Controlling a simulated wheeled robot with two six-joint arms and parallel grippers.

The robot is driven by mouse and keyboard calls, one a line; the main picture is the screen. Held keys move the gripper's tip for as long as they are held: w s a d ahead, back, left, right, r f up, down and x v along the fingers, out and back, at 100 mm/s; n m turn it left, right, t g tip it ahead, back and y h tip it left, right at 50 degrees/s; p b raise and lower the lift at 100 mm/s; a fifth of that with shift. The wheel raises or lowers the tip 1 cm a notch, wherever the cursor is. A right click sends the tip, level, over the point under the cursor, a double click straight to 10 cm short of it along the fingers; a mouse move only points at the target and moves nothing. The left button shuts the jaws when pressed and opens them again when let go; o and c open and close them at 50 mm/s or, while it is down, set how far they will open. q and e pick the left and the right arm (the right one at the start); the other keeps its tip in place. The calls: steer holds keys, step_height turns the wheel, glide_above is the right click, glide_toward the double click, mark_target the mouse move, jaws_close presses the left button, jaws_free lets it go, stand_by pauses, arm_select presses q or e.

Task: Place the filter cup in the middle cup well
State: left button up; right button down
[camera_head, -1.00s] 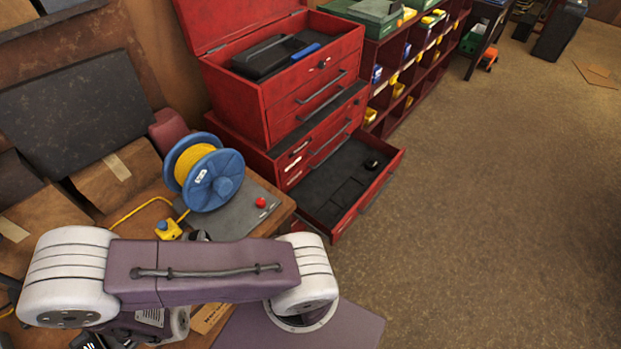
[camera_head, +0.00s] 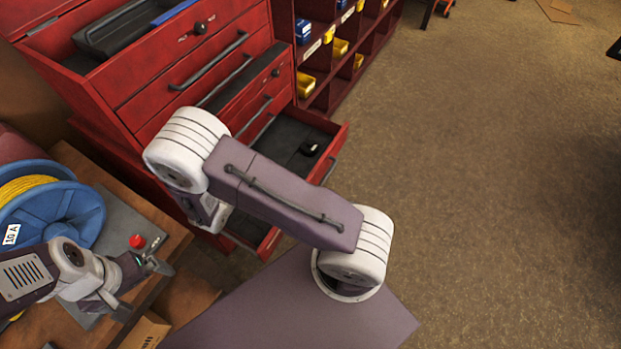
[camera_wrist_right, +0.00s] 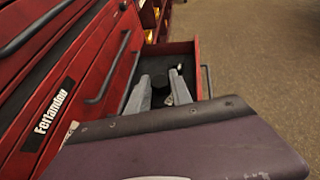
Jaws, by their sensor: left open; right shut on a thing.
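In the right wrist view my right gripper (camera_wrist_right: 160,92) is shut on a dark rounded thing, which I take for the filter cup (camera_wrist_right: 160,81). The fingers partly hide it. It shows over the open drawer; I cannot tell whether it touches the drawer floor. In the head view my right arm hides this gripper and the cup. The open red drawer (camera_head: 335,152) has a dark lining; its wells cannot be made out, so I cannot tell which is the middle one. My left gripper (camera_head: 148,290) is open and empty above the workbench at lower left.
A black round object (camera_head: 309,148) lies in the drawer's far part, also in the right wrist view (camera_wrist_right: 180,67). The red tool chest (camera_head: 150,75) rises behind the drawer. A blue cable reel (camera_head: 55,215) and a red knob (camera_head: 137,241) are on the bench.

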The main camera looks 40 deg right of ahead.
steer(key=w+d+f+m+g+h+b, duration=0.1)
steer(key=w+d+f+b, duration=0.25)
steer(key=f+b, duration=0.3)
steer(key=w+d+f+m+g+b, duration=0.1)
steer(key=w+d+f+b, duration=0.1)
steer(key=d+f+b, duration=0.4)
steer(key=w+d+f+m+g+h+b, duration=0.1)
steer(key=w+d+f+b, duration=0.2)
steer(key=f+b, duration=0.4)
step_height(320, 180, down, 11)
steer(key=shift+w+d+f+b, duration=0.1)
steer(key=shift+w+d+b, duration=0.05)
steer(key=shift+b, duration=0.85)
arm_select(q)
step_height(320, 180, down, 24)
steer(key=shift+f, duration=0.2)
steer(key=shift+f, duration=0.15)
arm_select(e)
steer(key=c, duration=1.5)
jaws_free()
steer(key=shift+f, duration=0.1)
steer(key=o, duration=0.4)
steer(key=shift+c, duration=0.2)
arm_select(q)
steer(key=shift+w, duration=0.1)
